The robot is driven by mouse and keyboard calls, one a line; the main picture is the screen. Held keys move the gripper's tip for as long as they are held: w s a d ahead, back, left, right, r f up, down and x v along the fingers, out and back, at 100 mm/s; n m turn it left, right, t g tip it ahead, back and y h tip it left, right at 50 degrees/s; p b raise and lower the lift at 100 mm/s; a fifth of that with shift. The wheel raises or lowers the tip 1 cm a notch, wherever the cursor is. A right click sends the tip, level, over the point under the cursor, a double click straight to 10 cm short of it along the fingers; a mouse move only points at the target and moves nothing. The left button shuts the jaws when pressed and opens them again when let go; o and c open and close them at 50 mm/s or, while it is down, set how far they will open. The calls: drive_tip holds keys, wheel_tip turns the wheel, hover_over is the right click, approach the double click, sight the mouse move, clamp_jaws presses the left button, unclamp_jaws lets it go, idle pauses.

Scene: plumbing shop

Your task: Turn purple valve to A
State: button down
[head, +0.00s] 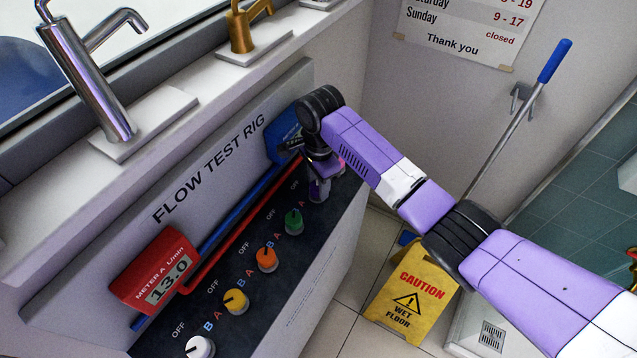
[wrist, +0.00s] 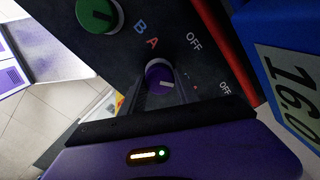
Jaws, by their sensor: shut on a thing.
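The purple valve (wrist: 160,76) is a round knob with a pale mark on its face, seen in the wrist view. My gripper (wrist: 168,90) is shut on this knob, its dark fingers on either side of it. The mark runs toward the lower right of that view. The knob's own B and A labels are mostly hidden by my gripper, so I cannot tell its setting for sure. In the head view my gripper (head: 319,178) is at the far end of the valve row and largely covers the purple valve.
The green (head: 293,222), orange (head: 266,260), yellow (head: 236,301) and white (head: 200,347) valves line the panel. The red meter (head: 157,270) reads 13.0; the blue meter (wrist: 283,75) shows 16.0. A wet floor sign (head: 412,290) stands below my arm.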

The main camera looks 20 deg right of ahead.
drive_tip(key=n, duration=1.1)
drive_tip(key=shift+w, duration=0.15)
drive_tip(key=n, duration=0.6)
drive_tip(key=shift+a, duration=0.1)
drive_tip(key=n, duration=0.6)
drive_tip(key=shift+a, duration=0.1)
drive_tip(key=c, duration=0.9)
unclamp_jaws()
drive_tip(key=shift+r, duration=0.1)
